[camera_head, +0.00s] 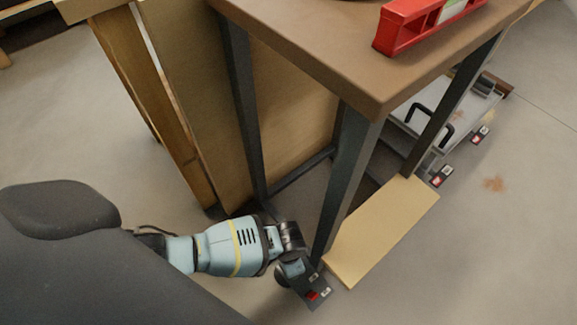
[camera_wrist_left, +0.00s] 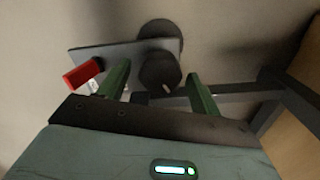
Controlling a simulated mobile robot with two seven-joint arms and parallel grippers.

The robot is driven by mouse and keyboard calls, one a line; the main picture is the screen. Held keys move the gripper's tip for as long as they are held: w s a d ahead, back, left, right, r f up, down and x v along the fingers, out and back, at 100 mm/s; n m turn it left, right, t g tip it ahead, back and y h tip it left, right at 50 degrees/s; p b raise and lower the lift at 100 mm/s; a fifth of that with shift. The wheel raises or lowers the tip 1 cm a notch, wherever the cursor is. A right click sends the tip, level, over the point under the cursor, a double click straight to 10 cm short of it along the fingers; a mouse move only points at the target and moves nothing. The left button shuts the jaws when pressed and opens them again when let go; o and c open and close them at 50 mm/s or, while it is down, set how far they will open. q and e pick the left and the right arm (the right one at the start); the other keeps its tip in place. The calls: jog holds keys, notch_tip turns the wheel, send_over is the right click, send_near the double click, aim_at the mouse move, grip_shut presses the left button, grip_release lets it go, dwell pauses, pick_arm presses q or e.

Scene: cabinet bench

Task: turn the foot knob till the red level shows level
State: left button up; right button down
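The red level (camera_head: 425,22) lies on the brown table top; only part of its pale green vial shows, and I cannot read the bubble. In the left wrist view, a dark round foot knob (camera_wrist_left: 160,71) with a small white mark sits by a grey foot plate (camera_wrist_left: 110,57) that carries a red piece (camera_wrist_left: 82,76). My left gripper (camera_wrist_left: 158,72) has its green fingers apart, one on each side of the knob, with gaps showing. In the head view my left gripper (camera_head: 291,268) is low by the near table leg, its fingertips hidden. My right gripper is not in view.
The near table leg (camera_head: 347,180) stands right beside my left wrist. A wooden board (camera_head: 380,232) lies on the floor to its right. Wooden panels (camera_head: 190,100) stand at the left. A grey cart-like tray (camera_head: 455,110) is beyond the table. Open floor is at far right.

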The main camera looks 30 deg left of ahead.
pick_arm(q)
jog(key=c, duration=0.7)
jog(key=shift+c, duration=0.8)
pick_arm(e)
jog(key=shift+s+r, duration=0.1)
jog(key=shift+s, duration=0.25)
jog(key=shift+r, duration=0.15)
pick_arm(q)
jog(key=n+p, duration=0.2)
jog(key=shift+r+n, duration=0.1)
jog(key=shift+n, duration=0.2)
jog(key=n+p, duration=0.1)
jog(key=n, duration=0.2)
jog(key=shift+n, duration=0.7)
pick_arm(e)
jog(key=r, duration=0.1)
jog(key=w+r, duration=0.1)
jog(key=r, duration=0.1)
pick_arm(q)
jog(key=shift+s, duration=0.1)
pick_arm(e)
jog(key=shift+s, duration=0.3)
